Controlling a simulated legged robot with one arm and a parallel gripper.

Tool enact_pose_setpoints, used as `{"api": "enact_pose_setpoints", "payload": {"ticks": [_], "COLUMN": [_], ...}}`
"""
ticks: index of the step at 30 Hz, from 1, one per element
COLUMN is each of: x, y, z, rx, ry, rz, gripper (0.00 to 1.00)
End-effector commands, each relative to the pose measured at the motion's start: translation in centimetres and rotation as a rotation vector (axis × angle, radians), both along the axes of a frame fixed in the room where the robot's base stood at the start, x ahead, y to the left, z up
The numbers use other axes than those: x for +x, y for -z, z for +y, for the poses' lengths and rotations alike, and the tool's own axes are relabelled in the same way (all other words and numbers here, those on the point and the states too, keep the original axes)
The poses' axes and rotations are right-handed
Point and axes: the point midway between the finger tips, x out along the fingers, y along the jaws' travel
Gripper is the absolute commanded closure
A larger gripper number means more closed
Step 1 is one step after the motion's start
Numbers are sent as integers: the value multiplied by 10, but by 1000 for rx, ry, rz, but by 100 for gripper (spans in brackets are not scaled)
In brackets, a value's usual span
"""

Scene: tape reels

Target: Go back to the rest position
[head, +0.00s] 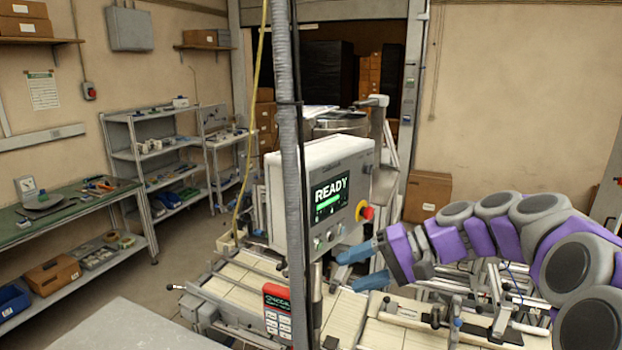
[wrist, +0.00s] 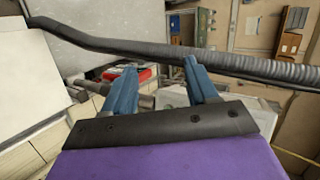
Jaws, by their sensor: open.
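My gripper (head: 358,264) is at the end of my purple and grey arm, which reaches in from the right in the head view. Its two blue fingers are apart, with nothing seen between them. It is just right of and below the control box (head: 318,192), whose screen reads READY. In the wrist view my gripper (wrist: 157,88) shows both blue fingertips spread apart. A grey corrugated hose (wrist: 195,58) crosses the wrist view close to the fingertips; I cannot tell whether it touches them.
The grey hose (head: 287,150) hangs in front of the control box. A conveyor (head: 238,284) with a red label device (head: 277,308) lies below. A green-topped bench (head: 75,208) and shelves (head: 150,155) stand at left. A cardboard box (head: 427,195) is behind the arm.

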Motion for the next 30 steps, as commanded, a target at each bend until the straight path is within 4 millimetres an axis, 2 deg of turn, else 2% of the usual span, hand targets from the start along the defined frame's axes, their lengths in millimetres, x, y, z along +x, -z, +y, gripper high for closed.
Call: {"api": "enact_pose_setpoints", "payload": {"ticks": [1, 6, 11, 16, 21, 24, 30], "x": [-21, -90, -154, -222, -283, -310, -337], "y": [13, 59, 105, 154, 197, 216, 234], "z": [14, 42, 44, 27, -6, -26, -49], "rx": [-48, -239, -433, -646, -847, -936, -1035], "ry": [-28, -103, -156, -198, -223, -233, -238], "rz": [21, 87, 130, 165, 188, 198, 205], "gripper": [42, 42, 42, 42, 42, 42, 42]}}
